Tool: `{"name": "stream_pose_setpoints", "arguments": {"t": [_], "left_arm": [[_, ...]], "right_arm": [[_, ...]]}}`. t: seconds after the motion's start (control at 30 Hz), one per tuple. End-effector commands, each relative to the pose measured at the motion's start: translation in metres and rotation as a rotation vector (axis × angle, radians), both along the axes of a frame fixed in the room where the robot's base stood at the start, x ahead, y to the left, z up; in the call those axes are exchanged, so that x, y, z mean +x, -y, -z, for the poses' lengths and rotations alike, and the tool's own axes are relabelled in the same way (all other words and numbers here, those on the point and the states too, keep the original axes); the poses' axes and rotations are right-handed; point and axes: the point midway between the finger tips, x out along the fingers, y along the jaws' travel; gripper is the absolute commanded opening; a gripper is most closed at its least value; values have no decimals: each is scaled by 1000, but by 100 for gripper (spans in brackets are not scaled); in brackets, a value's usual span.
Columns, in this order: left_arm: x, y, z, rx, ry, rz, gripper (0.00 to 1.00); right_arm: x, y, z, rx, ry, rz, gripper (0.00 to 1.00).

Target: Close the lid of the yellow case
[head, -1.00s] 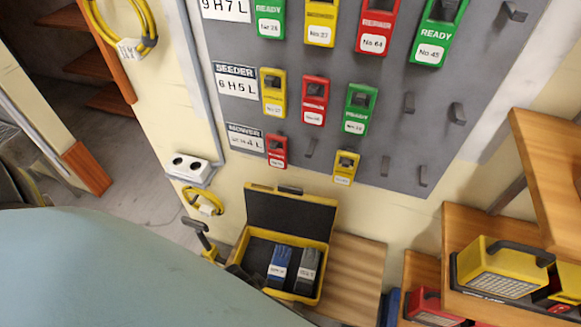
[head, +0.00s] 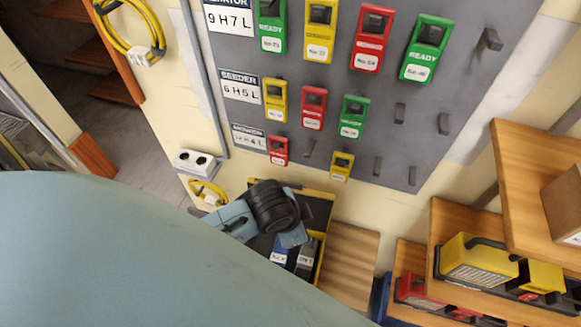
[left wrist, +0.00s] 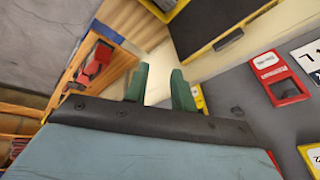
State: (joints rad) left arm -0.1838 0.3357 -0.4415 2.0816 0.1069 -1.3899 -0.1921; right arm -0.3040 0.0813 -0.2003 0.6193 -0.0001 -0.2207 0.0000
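The yellow case (head: 319,264) stands at the wall, with a blue tool and a grey tool in its tray. Its dark-lined lid (head: 320,208) is raised toward the wall. My left arm's wrist covers the left part of the lid and tray in the head view. In the left wrist view my left gripper (left wrist: 160,88) is open and empty, its two green fingers apart. The lid (left wrist: 205,22) with its yellow edge shows beyond the fingers there, apart from them. The fingertips cannot be made out in the head view. My right gripper is not in view.
A grey panel (head: 300,55) with green, yellow and red tags on hooks hangs above the case. A wooden surface (head: 347,262) is bare to the case's right. Wooden shelves at right hold a yellow lamp (head: 478,262). A socket box (head: 195,162) is on the wall at left.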

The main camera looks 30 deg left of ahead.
Motion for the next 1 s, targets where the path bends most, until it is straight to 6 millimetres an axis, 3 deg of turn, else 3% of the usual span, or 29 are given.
{"name": "stream_pose_setpoints", "arguments": {"t": [0.17,0.4,0.6,1.0], "left_arm": [[48,-15,24,148,34,209,25],[108,-77,48,369,43,394,25],[124,-100,53,428,40,431,25],[137,-104,83,427,40,429,25]], "right_arm": [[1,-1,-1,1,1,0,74],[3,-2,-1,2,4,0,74],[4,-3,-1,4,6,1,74],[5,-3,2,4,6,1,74]]}}
